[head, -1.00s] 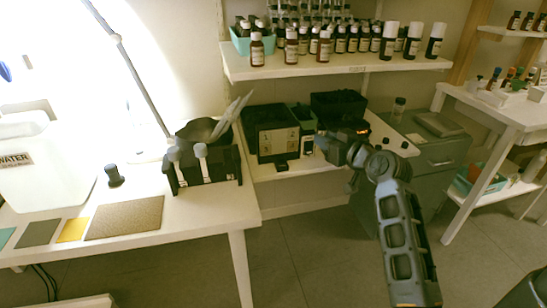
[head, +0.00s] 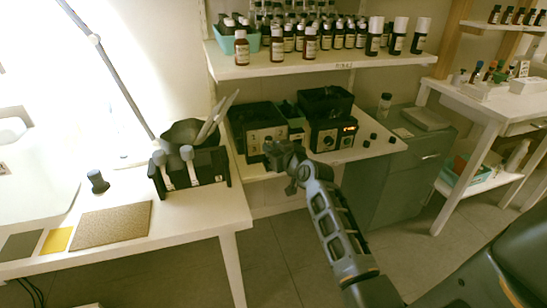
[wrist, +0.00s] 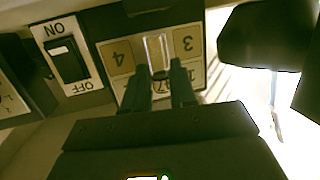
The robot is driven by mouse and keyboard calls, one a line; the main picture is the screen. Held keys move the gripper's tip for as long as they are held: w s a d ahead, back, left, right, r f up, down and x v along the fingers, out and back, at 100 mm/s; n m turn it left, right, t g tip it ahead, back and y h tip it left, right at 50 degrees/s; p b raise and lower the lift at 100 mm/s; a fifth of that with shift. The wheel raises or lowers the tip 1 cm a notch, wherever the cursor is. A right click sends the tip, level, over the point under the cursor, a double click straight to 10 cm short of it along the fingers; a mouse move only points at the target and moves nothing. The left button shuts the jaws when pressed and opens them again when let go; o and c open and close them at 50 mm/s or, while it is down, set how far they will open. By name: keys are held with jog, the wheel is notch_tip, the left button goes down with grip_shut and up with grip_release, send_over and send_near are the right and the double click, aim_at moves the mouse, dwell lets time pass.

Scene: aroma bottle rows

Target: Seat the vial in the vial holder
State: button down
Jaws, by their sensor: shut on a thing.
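My gripper (wrist: 159,80) is shut on a clear vial (wrist: 157,52), which stands out beyond the two dark fingertips in the wrist view. Behind the vial is a pale panel (wrist: 118,56) with numbered squares, "4" and "3" among them. This panel seems to be on the front of the black box (head: 262,132) at the left of the low shelf, which may be the vial holder. In the head view my gripper (head: 280,155) is in front of this box's lower right. The vial cannot be made out there, and I cannot tell whether it touches the box.
An ON/OFF switch (wrist: 68,62) is beside the panel. A second black box (head: 330,135) with a lit display stands to the right. A black rack (head: 190,175) with grey-topped tools stands on the left table. Dark bottles line the shelf (head: 300,68) above.

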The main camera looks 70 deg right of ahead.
jog(key=shift+f, duration=1.55)
jog(key=shift+f+b, duration=0.15)
jog(key=shift+b, duration=0.2)
jog(key=c, duration=0.9)
grip_release()
